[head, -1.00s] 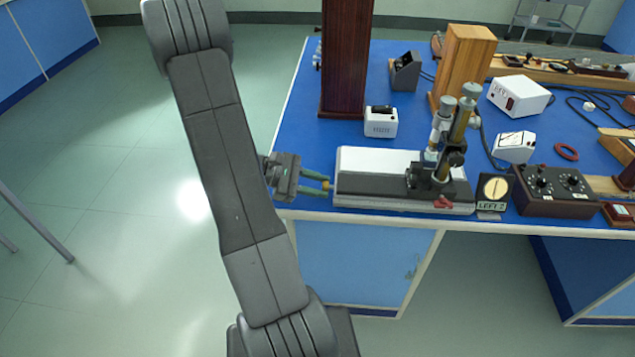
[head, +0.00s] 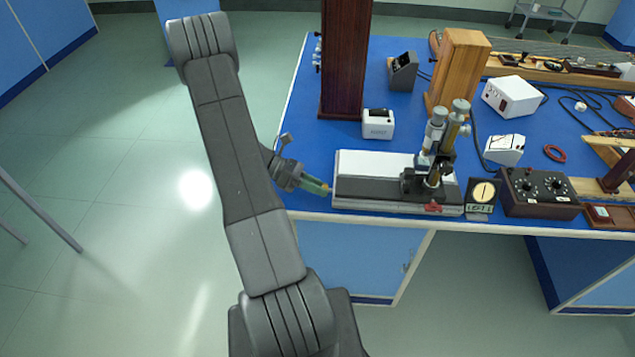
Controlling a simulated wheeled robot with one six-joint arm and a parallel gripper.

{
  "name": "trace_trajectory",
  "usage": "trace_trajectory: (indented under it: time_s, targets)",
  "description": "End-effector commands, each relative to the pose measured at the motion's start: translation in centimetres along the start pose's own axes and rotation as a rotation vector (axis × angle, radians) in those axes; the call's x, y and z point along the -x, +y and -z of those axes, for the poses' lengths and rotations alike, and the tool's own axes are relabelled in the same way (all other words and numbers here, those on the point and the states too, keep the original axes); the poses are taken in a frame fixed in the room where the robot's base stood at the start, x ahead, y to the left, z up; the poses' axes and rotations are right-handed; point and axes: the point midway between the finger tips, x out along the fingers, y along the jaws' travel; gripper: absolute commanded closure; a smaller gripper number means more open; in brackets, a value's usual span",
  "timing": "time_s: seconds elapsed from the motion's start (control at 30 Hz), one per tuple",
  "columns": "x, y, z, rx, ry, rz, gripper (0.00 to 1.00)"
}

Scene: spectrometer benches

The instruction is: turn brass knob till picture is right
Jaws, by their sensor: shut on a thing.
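A microscope (head: 436,140) with metal tubes stands on a long white and dark base (head: 375,190) at the bench's front edge. The small brass knob (head: 327,190) is at the base's left end, mostly hidden by my fingertips. My gripper (head: 322,188) comes in from the left, rolled so its green fingers overlap, and is shut on the knob. A small dark picture panel (head: 482,194) stands right of the base. It shows a pale yellow disc with a thin upright dark line; the lettering below is too small to read surely.
A dark wooden column (head: 345,60), a small white box (head: 378,123) and a wooden block (head: 456,72) stand behind the base.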

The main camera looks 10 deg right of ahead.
Motion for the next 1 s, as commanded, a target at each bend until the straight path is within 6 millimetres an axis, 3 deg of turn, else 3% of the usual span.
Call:
trace_trajectory:
  time_s: [0.77,0.8,0.87,1.0]
  targets:
    - [0.06,0.12,-0.07,0.091,-0.002,0.036,0.94]
    - [0.06,0.12,-0.07,0.091,-0.002,0.036,0.64]
    - [0.06,0.11,-0.06,0.091,-0.002,0.036,0.52]
    - [0.04,0.10,-0.04,0.091,-0.002,0.036,0.50]
